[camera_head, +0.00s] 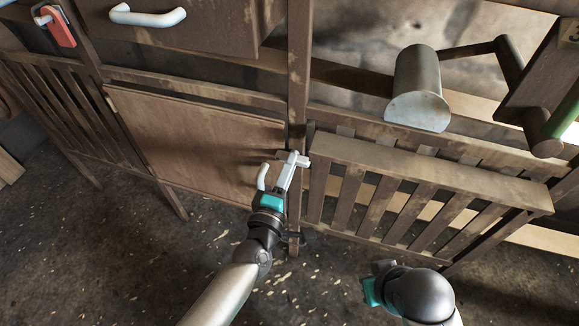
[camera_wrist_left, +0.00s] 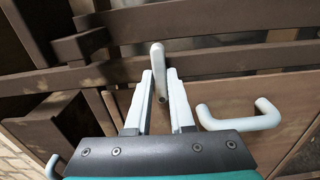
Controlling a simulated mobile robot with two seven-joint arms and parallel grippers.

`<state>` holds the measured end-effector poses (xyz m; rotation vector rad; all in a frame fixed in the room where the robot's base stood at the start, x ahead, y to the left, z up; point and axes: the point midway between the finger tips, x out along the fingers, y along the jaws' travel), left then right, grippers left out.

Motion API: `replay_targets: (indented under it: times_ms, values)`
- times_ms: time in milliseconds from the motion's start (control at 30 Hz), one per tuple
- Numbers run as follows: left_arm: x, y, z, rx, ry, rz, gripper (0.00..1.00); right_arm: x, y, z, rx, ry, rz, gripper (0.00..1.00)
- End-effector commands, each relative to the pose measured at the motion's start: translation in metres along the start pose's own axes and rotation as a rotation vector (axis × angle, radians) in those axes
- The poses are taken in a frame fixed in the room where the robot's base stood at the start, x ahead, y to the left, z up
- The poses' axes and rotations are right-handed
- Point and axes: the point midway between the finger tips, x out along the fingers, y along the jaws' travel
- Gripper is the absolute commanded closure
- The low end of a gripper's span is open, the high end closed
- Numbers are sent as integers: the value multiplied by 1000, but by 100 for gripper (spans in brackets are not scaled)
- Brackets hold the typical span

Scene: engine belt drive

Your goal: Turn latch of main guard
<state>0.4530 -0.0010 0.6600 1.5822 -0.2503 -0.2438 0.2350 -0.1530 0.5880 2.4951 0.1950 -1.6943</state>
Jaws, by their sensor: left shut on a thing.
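My left gripper (camera_head: 292,160) is at the wooden post between the plain brown panel (camera_head: 195,140) and the slatted guard (camera_head: 400,200). Its fingers are shut on a pale latch (camera_wrist_left: 158,72), which stands up between the fingertips in the left wrist view. In the head view the fingers mostly cover the latch. A white handle (camera_head: 262,176) is just left of the gripper; a white handle also shows right of the fingers in the wrist view (camera_wrist_left: 240,120). My right gripper (camera_head: 372,291) shows only its teal part at the lower right; its fingers are hidden.
A grey metal cylinder (camera_head: 418,90) juts out above the slatted guard, with a dark crank arm (camera_head: 508,65) beside it. A drawer with a white handle (camera_head: 147,16) is at the upper left, near a red tag (camera_head: 61,28). The floor in front (camera_head: 110,260) is clear.

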Motion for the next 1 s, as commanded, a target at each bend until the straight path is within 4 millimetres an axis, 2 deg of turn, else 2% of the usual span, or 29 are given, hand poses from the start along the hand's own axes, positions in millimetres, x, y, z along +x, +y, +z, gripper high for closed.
replay_targets:
  times_ms: [500, 533, 700, 800, 1000]
  values:
    - [-1, -1, 1, -20, -3, -3, 100, -3, 1, -2, 1, 8, 2, 100]
    - [-1, -1, 1, -20, -3, -3, 78, -3, 1, -2, 1, 8, 2, 100]
    - [-1, -1, 1, -20, -2, -2, 59, -2, 1, -2, 1, 7, 2, 100]
    - [0, -1, 0, -20, -1, -2, 49, -1, 1, -2, 0, 5, 2, 100]
    - [0, 0, 0, -19, -1, -1, 49, -1, 1, -2, 0, 4, 3, 100]
